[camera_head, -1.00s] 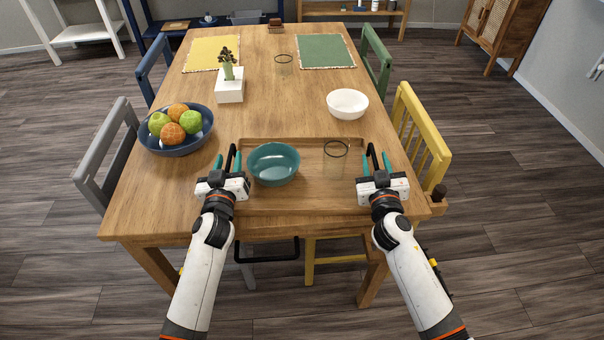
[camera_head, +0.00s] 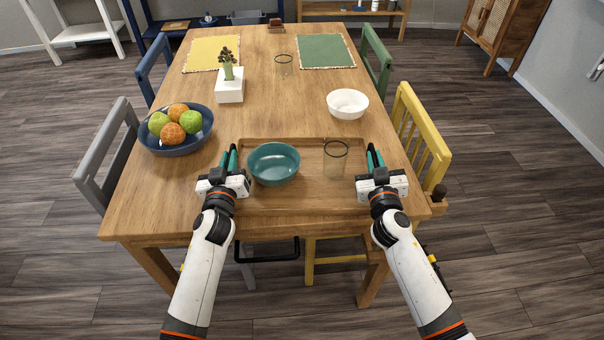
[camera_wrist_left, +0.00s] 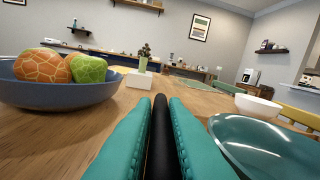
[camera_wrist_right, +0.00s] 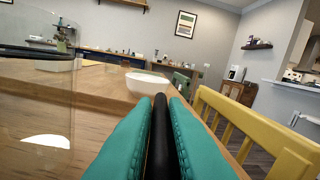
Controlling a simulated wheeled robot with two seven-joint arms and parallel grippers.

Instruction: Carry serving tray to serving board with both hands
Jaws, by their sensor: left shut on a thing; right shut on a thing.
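The wooden serving tray (camera_head: 312,202) lies at the near end of the table, carrying a teal bowl (camera_head: 273,163) and a clear glass with a dark rim (camera_head: 335,158). My left gripper (camera_head: 230,160) is shut on the tray's black handle at its left side; the bar shows between the teal fingers in the left wrist view (camera_wrist_left: 160,140). My right gripper (camera_head: 375,158) is shut on the black handle at the right side, seen in the right wrist view (camera_wrist_right: 161,140). The tray appears to rest on the table. I cannot make out a serving board for certain.
A blue bowl of fruit (camera_head: 192,143) stands left of the tray. A white bowl (camera_head: 347,104), a white planter (camera_head: 229,91), another glass (camera_head: 284,66) and yellow (camera_head: 212,53) and green (camera_head: 326,50) mats are farther back. Chairs flank the table (camera_head: 280,118); its middle is clear.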

